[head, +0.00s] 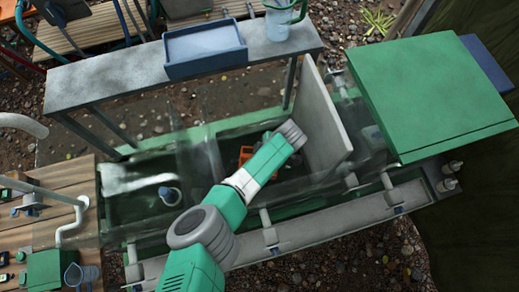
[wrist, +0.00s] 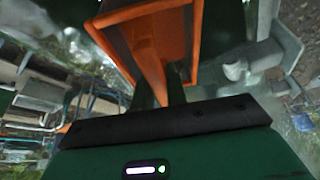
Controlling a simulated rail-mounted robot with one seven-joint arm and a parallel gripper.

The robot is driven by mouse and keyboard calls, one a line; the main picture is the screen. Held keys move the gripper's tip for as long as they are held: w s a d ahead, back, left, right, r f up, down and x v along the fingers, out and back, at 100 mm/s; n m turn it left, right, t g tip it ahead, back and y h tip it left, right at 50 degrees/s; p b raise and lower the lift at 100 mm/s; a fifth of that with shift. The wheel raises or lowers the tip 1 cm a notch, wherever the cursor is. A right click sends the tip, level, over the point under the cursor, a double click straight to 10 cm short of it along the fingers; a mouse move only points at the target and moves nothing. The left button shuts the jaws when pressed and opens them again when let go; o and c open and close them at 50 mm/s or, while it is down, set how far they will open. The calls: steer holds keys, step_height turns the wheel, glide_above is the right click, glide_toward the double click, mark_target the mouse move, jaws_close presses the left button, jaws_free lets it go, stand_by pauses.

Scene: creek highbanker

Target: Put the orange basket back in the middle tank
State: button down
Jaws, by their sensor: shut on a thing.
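The orange basket (wrist: 147,62) fills the upper middle of the wrist view, with its open inside facing the camera. My gripper (wrist: 160,90) is shut on one orange wall of it. In the head view, only a small part of the basket (head: 246,154) shows beside my wrist, which hides the rest and the fingers. The basket appears over or within the middle section of the long green-rimmed tank (head: 225,127). I cannot tell its height or whether it touches the tank floor.
An upright grey panel (head: 322,120) stands just right of my wrist. A green lidded box (head: 430,95) is at the right. A grey shelf (head: 120,75) with a blue tray (head: 205,50) and clear jug (head: 278,22) runs behind. A pipe fitting (head: 170,195) sits in the left tank section.

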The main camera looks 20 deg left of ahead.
steer(key=shift+f+b, duration=0.5)
steer(key=shift+f, duration=0.15)
steer(key=c, duration=1.4)
jaws_free()
steer(key=shift+r+p, duration=0.3)
steer(key=shift+r, duration=0.1)
steer(key=v, duration=1.2)
steer(key=shift+r+b, duration=0.35)
steer(key=shift+b, duration=0.05)
